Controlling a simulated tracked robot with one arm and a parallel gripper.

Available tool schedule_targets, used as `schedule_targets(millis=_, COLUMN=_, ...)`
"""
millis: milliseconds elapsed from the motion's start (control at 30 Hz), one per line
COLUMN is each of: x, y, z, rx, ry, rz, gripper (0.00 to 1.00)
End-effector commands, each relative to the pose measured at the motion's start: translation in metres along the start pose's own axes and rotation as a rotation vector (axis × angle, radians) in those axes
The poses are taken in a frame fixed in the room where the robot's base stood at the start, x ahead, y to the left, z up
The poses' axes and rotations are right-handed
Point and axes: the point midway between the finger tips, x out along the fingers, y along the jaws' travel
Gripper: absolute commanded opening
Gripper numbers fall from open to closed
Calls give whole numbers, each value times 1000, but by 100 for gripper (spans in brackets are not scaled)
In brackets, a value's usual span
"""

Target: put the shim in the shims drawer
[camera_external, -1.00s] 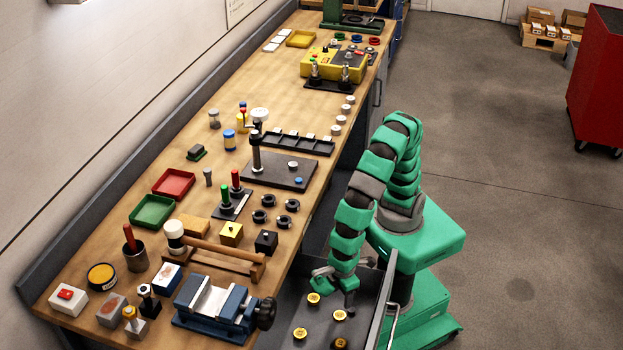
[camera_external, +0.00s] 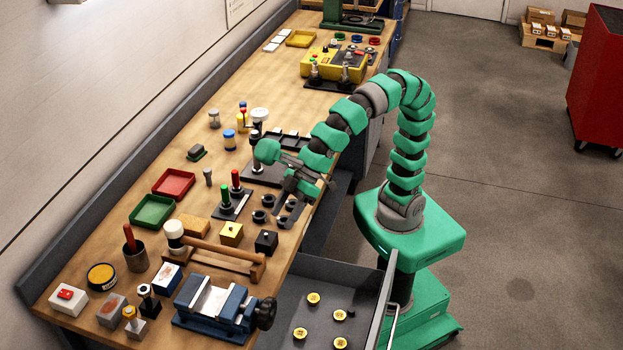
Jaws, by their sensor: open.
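My gripper (camera_external: 288,212) is open and empty, low over the bench's right side, above or among the small black rings (camera_external: 260,215). Its fingers partly cover the rings on the right, and I cannot tell whether they touch. No part is clearly marked as the shim, and I cannot tell which it is. An open grey drawer (camera_external: 285,318) sticks out from the bench below and to the right of the gripper. Several yellow-topped round pieces (camera_external: 314,299) stand in it, and a small dark spot beside one is too small to identify.
The wooden bench (camera_external: 225,185) is crowded. A blue vise (camera_external: 215,308), a wooden rack (camera_external: 225,262), a black cube (camera_external: 266,242) and red- and green-handled tools (camera_external: 236,183) stand near the gripper. Red (camera_external: 173,183) and green (camera_external: 153,211) trays lie further left. The floor behind my base is clear.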

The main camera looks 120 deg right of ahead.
Motion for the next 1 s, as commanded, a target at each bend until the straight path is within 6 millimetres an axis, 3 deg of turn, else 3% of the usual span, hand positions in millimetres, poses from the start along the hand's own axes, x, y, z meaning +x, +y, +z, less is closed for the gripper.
schedule_targets(millis=33, x=-36, y=15, z=-29, rx=-1, ry=98, rz=5, gripper=57)
schedule_targets(millis=100, x=-83, y=33, z=-63, rx=-16, ry=223, rz=19, gripper=57)
schedule_targets(millis=200, x=-150, y=56, z=-99, rx=-39, ry=384, rz=50, gripper=57)
schedule_targets(millis=300, x=-208, y=74, z=-119, rx=-60, ry=508, rz=85, gripper=57)
schedule_targets(millis=400, x=-249, y=85, z=-130, rx=-76, ry=591, rz=114, gripper=57)
schedule_targets(millis=567, x=-276, y=91, z=-136, rx=-89, ry=645, rz=136, gripper=57)
schedule_targets(millis=867, x=-277, y=91, z=-136, rx=-90, ry=645, rz=136, gripper=57)
schedule_targets(millis=1000, x=-286, y=89, z=-144, rx=-90, ry=645, rz=135, gripper=57)
